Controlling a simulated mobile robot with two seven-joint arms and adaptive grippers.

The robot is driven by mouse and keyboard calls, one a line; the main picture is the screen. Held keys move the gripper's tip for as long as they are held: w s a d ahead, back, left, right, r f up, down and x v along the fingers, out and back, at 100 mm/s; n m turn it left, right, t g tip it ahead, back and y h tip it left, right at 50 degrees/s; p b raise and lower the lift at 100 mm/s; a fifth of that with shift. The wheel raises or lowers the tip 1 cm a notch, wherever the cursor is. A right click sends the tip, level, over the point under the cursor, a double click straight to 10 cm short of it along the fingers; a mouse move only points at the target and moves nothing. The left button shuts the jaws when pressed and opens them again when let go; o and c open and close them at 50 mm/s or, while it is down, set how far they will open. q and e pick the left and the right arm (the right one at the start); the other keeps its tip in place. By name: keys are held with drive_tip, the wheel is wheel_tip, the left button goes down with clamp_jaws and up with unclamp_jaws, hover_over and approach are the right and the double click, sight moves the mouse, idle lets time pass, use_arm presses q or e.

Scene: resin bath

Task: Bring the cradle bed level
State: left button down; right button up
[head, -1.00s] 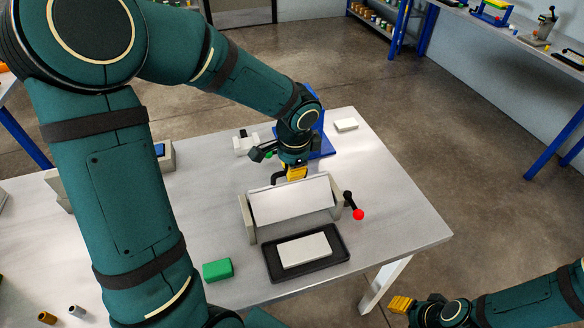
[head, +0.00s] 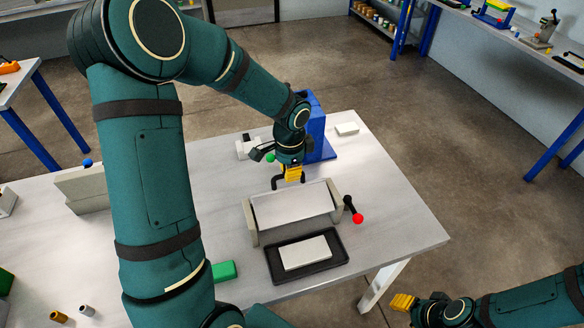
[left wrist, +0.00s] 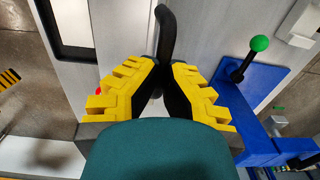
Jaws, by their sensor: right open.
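The cradle bed (head: 292,206) is a pale grey trough between two beige end plates (head: 250,222) on the table; its face still looks somewhat tilted towards me. A black curved handle (head: 276,183) stands at its far edge. My left gripper (head: 292,173) is at this handle. In the left wrist view its yellow fingers (left wrist: 167,68) close in on both sides of the black handle (left wrist: 168,30), which passes between the tips. A lever with a red knob (head: 358,218) stands at the bed's right end. My right gripper (head: 402,302) is open and empty, off the table's front right.
A black tray (head: 272,265) with a white block (head: 305,252) lies in front of the cradle. A green block (head: 224,271) is left of it. A blue stand (head: 318,130) with a green-knobbed lever (left wrist: 258,43) is behind. The table's right side is clear.

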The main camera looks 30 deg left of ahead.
use_arm(q)
drive_tip(key=c, duration=1.7)
unclamp_jaws()
drive_tip(key=shift+w+a+f+g+h+p, duration=0.25)
drive_tip(key=shift+a+f+g+h, duration=0.05)
drive_tip(key=shift+f, duration=0.2)
drive_tip(key=shift+w+a+f+g+h+p, duration=0.2)
drive_tip(key=shift+w+a+f+g+h, duration=0.1)
drive_tip(key=shift+f, duration=0.2)
drive_tip(key=o, duration=0.5)
drive_tip(key=shift+o, duration=1)
wheel_tip(320, 180, up, 12)
drive_tip(key=shift+w+a+r, duration=0.15)
drive_tip(key=shift+w+a, duration=0.15)
drive_tip(key=shift+a, duration=0.05)
drive_tip(key=shift+o, duration=0.3)
